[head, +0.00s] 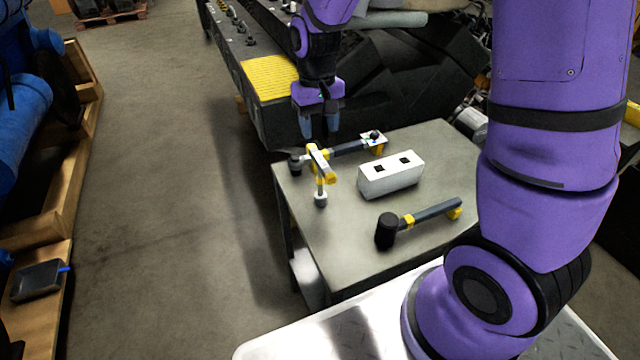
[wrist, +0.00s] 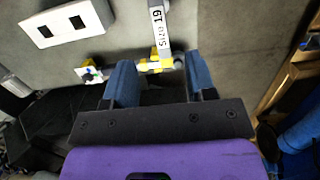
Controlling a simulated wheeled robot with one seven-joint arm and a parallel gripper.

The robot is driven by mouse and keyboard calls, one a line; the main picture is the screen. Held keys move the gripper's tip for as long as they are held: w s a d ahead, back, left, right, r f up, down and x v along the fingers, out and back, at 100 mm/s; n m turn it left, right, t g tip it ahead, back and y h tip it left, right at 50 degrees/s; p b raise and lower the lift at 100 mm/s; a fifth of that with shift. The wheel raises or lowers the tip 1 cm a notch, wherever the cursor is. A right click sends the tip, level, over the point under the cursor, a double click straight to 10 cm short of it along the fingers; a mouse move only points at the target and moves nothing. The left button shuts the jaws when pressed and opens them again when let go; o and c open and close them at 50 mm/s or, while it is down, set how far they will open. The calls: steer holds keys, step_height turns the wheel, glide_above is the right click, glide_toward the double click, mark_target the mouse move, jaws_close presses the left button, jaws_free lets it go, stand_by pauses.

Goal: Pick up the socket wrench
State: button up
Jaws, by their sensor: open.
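The tool I take for the socket wrench (head: 320,165), with a yellow and grey top and a pale socket-like end, is at the left part of the grey table. In the wrist view its grey, lettered bar (wrist: 160,28) runs up from a yellow part lying across between my fingertips. My gripper (head: 320,132) is open, pointing down just behind the wrench in the head view. In the wrist view its two blue fingers (wrist: 158,64) stand apart on either side of the yellow part. Whether they touch it I cannot tell.
A white box with two square holes (head: 390,177) stands mid-table. A black mallet (head: 387,230) lies at the front. The table's (head: 345,262) front left is clear.

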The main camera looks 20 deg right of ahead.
mark_target(320, 159)
steer(key=shift+w+a+f, duration=0.1)
steer(key=shift+f, duration=0.75)
steer(key=f, duration=0.6)
steer(key=s+f, duration=0.1)
steer(key=f, duration=0.3)
steer(key=shift+s, duration=0.1)
jaws_close()
